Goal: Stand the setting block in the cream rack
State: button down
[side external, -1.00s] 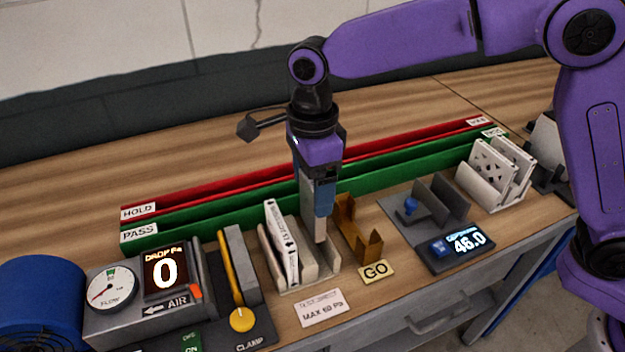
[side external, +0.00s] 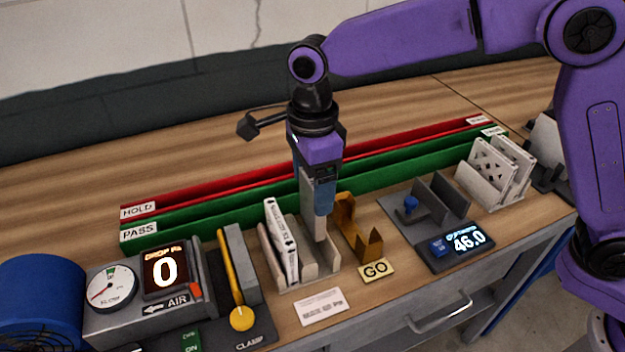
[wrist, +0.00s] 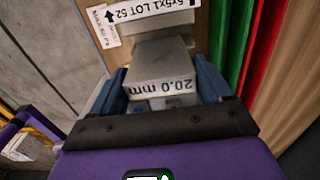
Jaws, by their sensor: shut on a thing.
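The setting block is a grey block marked "20.0 mm" (wrist: 160,72) in the wrist view. In the side view its pale lower end (side external: 320,228) shows below my fingers. My gripper (side external: 322,205) is shut on it, with blue fingers on both sides, and points down. The cream rack (side external: 310,284) stands below on the bench. The block's lower end is over or between the right part of the rack's dividers; I cannot tell whether it touches the floor of the rack. A white boxed filter (side external: 282,240) leans in the rack's left part.
A brown bracket (side external: 358,235) with a GO label stands close to the right of the rack. The clamp with a yellow lever (side external: 230,270) is to the left. Green PASS (side external: 230,220) and red HOLD rails run behind. A display fixture (side external: 450,245) and another filter rack (side external: 490,185) stand further right.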

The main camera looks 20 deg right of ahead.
aim_at(312, 212)
jog(key=shift+f, duration=3.45)
dwell(0.7)
grip_release()
